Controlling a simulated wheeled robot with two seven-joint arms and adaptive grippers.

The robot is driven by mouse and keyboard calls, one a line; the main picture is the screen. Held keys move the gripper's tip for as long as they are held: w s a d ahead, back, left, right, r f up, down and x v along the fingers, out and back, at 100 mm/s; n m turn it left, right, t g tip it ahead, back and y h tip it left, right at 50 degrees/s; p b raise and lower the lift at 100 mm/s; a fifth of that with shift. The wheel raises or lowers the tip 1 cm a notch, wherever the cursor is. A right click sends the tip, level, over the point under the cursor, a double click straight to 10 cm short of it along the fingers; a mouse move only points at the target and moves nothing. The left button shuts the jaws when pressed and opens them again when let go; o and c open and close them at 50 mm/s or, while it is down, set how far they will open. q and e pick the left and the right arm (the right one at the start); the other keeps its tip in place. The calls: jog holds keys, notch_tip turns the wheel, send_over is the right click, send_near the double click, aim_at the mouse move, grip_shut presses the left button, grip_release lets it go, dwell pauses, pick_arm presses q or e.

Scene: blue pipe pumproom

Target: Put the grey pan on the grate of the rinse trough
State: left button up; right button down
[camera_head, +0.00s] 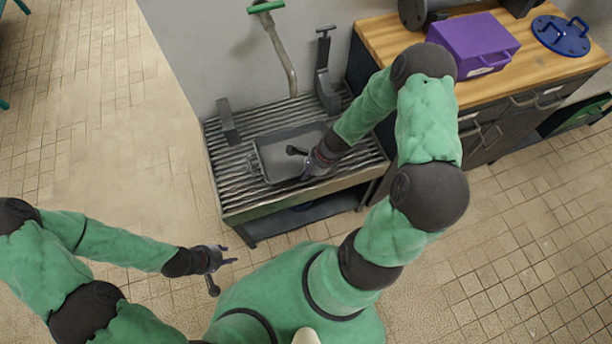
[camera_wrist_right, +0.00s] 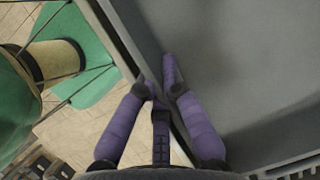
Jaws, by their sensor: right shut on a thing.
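The grey pan (camera_head: 283,149) is a shallow rectangular tray over the grate of the rinse trough (camera_head: 236,172) in the head view. It looks level; I cannot tell whether it rests on the bars. My right gripper (camera_head: 299,165) is shut on the pan's near right rim. In the right wrist view, the purple fingers (camera_wrist_right: 166,98) close on the rim, one finger inside the pan (camera_wrist_right: 235,70). The fingers hide a small part of the rim. My left gripper (camera_head: 222,268) is empty over the floor at the lower left, its fingers apart.
A dark upright block (camera_head: 228,122) and a dark upright fixture (camera_head: 326,75) stand at the trough's back. A tap with a green handle (camera_head: 280,40) hangs above. At right, a wooden-topped cabinet (camera_head: 393,35) holds a purple box (camera_head: 472,46) and a blue round lid (camera_head: 561,36).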

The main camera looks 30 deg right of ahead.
jog(key=shift+f, duration=0.1)
jog(key=shift+f, duration=0.2)
jog(key=c, duration=1.4)
grip_release()
jog(key=shift+r, duration=0.1)
